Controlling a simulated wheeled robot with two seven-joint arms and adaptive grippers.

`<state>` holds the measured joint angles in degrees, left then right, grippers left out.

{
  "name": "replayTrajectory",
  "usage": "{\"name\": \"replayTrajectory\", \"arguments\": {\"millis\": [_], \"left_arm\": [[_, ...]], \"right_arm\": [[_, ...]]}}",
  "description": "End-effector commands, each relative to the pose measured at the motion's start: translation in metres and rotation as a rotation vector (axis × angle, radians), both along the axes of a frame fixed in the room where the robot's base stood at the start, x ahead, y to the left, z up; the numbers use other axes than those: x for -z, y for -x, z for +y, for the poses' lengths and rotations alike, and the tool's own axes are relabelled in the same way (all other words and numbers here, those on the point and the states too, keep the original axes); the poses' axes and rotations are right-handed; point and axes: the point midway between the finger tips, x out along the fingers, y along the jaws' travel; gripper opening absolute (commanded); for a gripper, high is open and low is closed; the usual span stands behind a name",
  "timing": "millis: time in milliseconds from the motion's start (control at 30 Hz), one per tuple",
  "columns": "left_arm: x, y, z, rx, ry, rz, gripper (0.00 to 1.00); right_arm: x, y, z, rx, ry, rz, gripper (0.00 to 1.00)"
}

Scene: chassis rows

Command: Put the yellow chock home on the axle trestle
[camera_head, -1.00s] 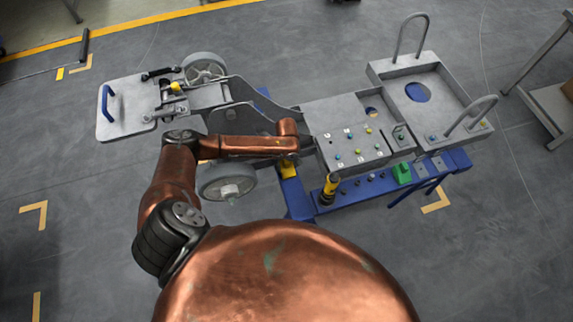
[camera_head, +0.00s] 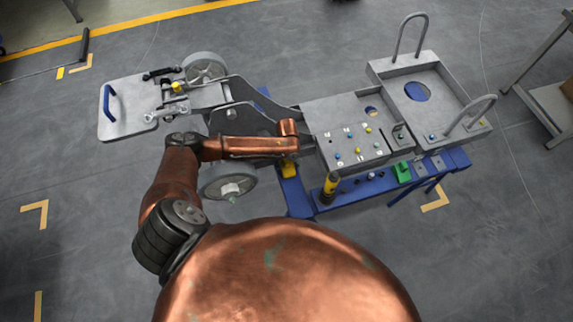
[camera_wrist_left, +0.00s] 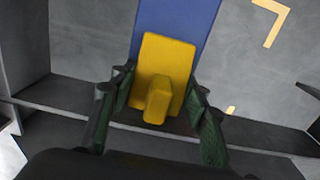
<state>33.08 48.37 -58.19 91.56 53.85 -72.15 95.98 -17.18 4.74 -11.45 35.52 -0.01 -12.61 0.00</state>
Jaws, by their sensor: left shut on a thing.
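The yellow chock (camera_head: 289,171) shows just below the end of my left arm, at the near end of the blue trestle (camera_head: 296,199). In the left wrist view the chock (camera_wrist_left: 175,56) is a yellow block with a raised grip, in front of the blue beam (camera_wrist_left: 185,20). My left gripper (camera_wrist_left: 160,97) is shut on the chock, with a green-padded finger on each side. In the head view my arm mostly hides this gripper. I cannot tell whether the chock's underside touches the trestle. My right gripper is not in view.
The grey chassis with a panel of coloured studs (camera_head: 352,143) stands close to the right of my left wrist. A yellow-and-black tool (camera_head: 329,188) and a green block (camera_head: 402,172) sit on the blue frame's near edge.

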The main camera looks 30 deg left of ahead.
Motion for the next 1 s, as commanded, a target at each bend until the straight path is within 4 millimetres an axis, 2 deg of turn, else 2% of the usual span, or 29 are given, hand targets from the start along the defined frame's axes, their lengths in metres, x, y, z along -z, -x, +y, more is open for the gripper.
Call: {"name": "replayTrajectory", "arguments": {"millis": [100, 133, 400, 667, 833, 1000], "left_arm": [[0.000, 0.000, -0.001, 0.000, 0.001, 0.000, 0.13], [0.000, 0.000, -0.001, 0.001, 0.001, 0.000, 0.45], [0.001, 0.000, -0.001, 0.000, 0.001, 0.001, 0.63], [0.001, 0.001, 0.000, 0.001, 0.000, 0.001, 0.63], [-0.001, 0.001, 0.000, 0.003, 0.000, 0.000, 0.63], [-0.021, 0.000, 0.001, 0.003, 0.000, -0.003, 0.63]], "right_arm": [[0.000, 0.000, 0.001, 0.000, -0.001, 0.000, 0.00], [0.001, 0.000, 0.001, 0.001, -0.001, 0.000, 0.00], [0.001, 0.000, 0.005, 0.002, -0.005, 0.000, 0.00], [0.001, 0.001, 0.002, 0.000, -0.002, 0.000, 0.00], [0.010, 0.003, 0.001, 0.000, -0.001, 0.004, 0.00], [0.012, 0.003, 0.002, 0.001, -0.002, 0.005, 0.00]]}}
